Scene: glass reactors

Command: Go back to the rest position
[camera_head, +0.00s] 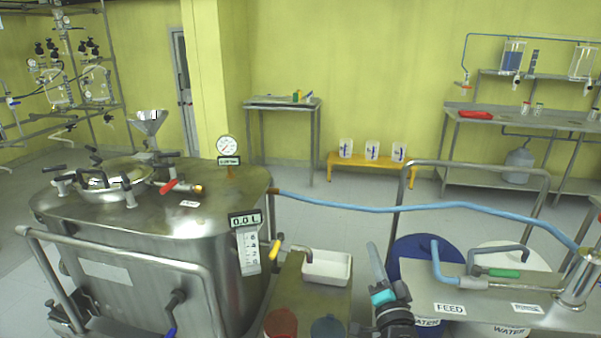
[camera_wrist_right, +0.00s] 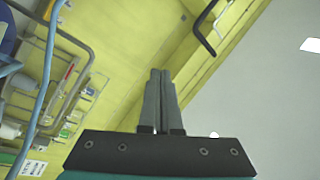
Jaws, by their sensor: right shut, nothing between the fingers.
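My right gripper (camera_head: 376,262) is low in the middle of the head view, pointing up, between a white tray and the blue drum. Its fingers (camera_wrist_right: 159,100) are together in the right wrist view, with nothing between them. The gripper touches nothing that I can see. My left gripper is in neither view.
A steel reactor (camera_head: 235,210) with a 0.0 L display (camera_head: 246,220) stands at left. The white tray (camera_head: 327,267) is close beside my right gripper. A blue hose (camera_head: 430,207) crosses behind it. A FEED bench (camera_head: 480,300) is at right. Open floor lies beyond.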

